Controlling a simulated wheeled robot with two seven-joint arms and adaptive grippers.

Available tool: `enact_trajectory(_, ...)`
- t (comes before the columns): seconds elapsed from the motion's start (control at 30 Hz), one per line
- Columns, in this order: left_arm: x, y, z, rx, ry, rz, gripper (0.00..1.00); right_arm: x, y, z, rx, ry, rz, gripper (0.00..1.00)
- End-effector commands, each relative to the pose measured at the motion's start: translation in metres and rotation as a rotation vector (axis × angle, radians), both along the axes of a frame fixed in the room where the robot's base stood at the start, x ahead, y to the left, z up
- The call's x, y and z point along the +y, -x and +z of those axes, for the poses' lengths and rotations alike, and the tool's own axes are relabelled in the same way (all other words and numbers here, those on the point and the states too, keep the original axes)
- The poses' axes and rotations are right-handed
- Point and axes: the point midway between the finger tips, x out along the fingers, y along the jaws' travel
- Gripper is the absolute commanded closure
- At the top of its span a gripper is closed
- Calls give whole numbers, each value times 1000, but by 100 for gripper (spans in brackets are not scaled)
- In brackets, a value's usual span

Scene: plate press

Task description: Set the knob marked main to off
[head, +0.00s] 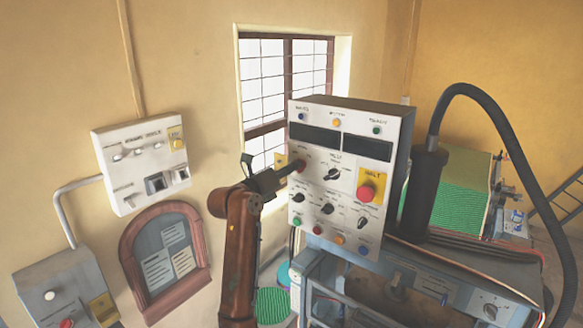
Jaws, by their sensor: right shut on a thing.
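A white control panel (351,115) faces me on a grey machine, with several small black knobs on its front. The labels are too small to read, so I cannot tell for sure which knob is marked main. My left gripper is not in view.
A red stop button (366,193) on a yellow plate sits at the panel's right. Coloured buttons line its bottom. A thick black hose (487,105) arches at the right. A white wall box (140,160) and an arched notice board (166,262) are on the left wall.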

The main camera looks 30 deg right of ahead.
Motion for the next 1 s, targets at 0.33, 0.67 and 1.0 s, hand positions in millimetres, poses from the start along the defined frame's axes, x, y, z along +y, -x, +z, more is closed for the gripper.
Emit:
enact_trajectory(0.33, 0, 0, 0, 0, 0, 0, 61, -1, 1, 3, 9, 10, -1, 100)
enact_trajectory(0.67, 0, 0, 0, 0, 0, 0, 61, 0, 0, 2, 8, 8, -1, 76)
enact_trajectory(1.0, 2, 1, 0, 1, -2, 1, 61, 2, 0, 1, 9, 5, 1, 73)
